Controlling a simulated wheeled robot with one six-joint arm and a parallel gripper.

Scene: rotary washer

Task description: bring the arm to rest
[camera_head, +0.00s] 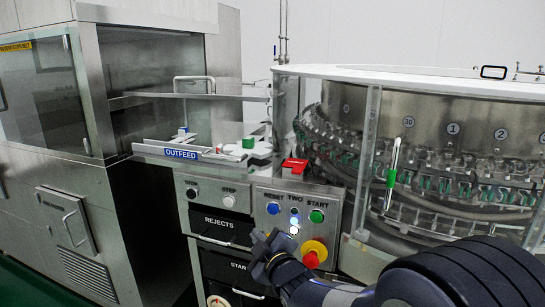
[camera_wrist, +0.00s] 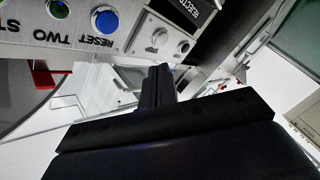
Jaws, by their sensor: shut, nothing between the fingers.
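My gripper (camera_head: 266,252) is at the lower middle of the head view, in front of the washer's control panel. Its dark fingers are together with nothing held. My dark blue arm comes in from the lower right. In the wrist view the closed fingers (camera_wrist: 157,84) point up the picture toward the machine front. The panel (camera_wrist: 72,32) appears upside down there. I cannot tell how far the fingers are from it.
The blue reset button (camera_head: 273,208), green start button (camera_head: 316,216) and red emergency knob (camera_head: 314,252) are close by. The rejects drawer (camera_head: 222,226) is left of the gripper. The glazed rotary washer (camera_head: 440,150) stands right, a steel cabinet (camera_head: 70,215) left.

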